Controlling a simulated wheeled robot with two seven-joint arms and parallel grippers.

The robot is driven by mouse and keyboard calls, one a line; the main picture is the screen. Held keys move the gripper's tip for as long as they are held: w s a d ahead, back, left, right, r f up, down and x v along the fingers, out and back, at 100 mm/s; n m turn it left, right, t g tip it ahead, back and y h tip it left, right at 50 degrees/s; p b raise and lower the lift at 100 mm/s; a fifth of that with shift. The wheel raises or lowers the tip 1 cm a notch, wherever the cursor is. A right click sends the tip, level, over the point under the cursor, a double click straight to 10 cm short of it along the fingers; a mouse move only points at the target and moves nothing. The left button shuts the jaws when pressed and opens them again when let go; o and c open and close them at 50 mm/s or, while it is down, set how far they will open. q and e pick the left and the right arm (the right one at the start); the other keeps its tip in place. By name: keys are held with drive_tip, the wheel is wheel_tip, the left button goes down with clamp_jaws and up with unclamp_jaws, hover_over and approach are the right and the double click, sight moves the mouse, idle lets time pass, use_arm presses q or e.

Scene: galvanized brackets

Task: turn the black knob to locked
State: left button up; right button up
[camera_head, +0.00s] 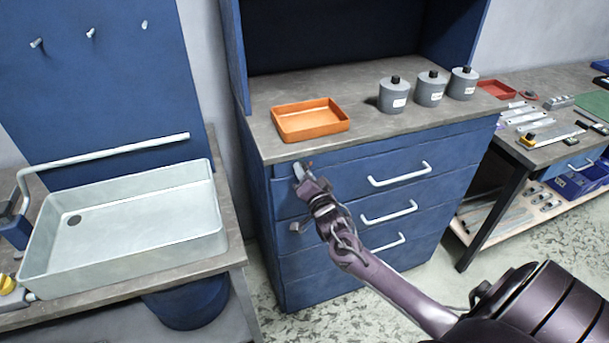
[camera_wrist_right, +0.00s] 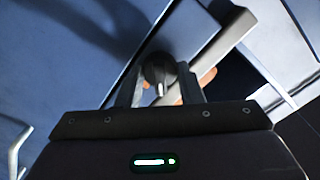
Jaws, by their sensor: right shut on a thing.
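The black knob (camera_wrist_right: 159,70) shows in the right wrist view, round with a pale pointer mark toward the lower edge of the picture. It sits between the fingers of my right gripper (camera_wrist_right: 160,88), which is shut on it. In the head view my right gripper (camera_head: 304,171) is at the upper left of the blue drawer cabinet's front, just below the worktop edge; there it hides the knob. I cannot read any locked or unlocked label. My left gripper is not in view.
The blue cabinet (camera_head: 300,262) has several drawers with white handles (camera_head: 400,174). On its worktop stand an orange tray (camera_head: 311,128) and grey canisters (camera_head: 394,96). A white sink (camera_head: 130,262) is at left. A bench with tools (camera_head: 540,133) is at right.

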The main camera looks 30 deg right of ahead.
drive_tip(key=shift+d+m, duration=0.1)
drive_tip(key=shift+m, duration=4)
drive_tip(key=o, duration=1)
drive_tip(key=shift+c, duration=0.2)
drive_tip(key=b+v, duration=0.1)
drive_tip(key=v, duration=0.6)
drive_tip(key=shift+s, duration=0.35)
